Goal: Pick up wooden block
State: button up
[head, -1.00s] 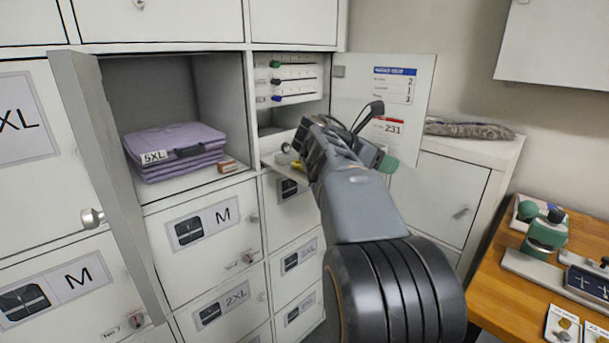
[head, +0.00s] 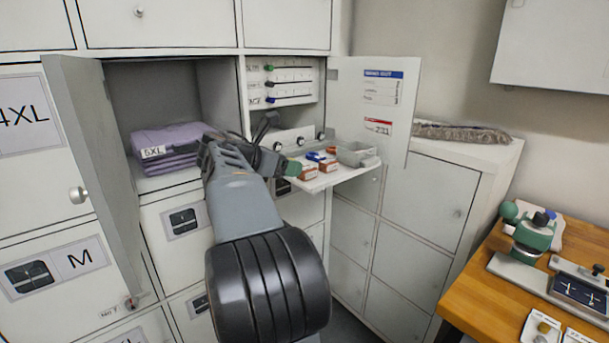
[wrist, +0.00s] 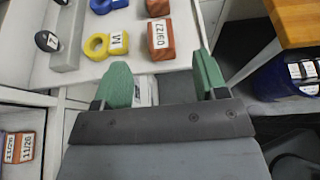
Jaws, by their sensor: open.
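Orange-brown wooden blocks with white labels sit on a white fold-out shelf (head: 345,180). One block (wrist: 160,38) is labelled 09/27 and lies just beyond my gripper (wrist: 160,80) in the wrist view. Another block (wrist: 157,7) is behind it, cut by the frame's top edge. In the head view, one block (head: 308,172) is at the shelf's front left, another (head: 328,165) beside it. A further block (wrist: 18,147), labelled 11/26, is in a compartment at lower left. My gripper's green fingers are apart, with nothing held between them.
Yellow ring tag (wrist: 97,46) marked M and a blue ring (wrist: 102,5) lie on the shelf. A grey bin (head: 356,153) is at its right end. The open locker door (head: 95,170) stands left, beside purple folded clothes (head: 165,140). A wooden bench (head: 480,300) is at right.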

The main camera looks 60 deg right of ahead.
aim_at(306, 168)
jog(key=shift+x, duration=3.55)
jog(key=c, duration=1)
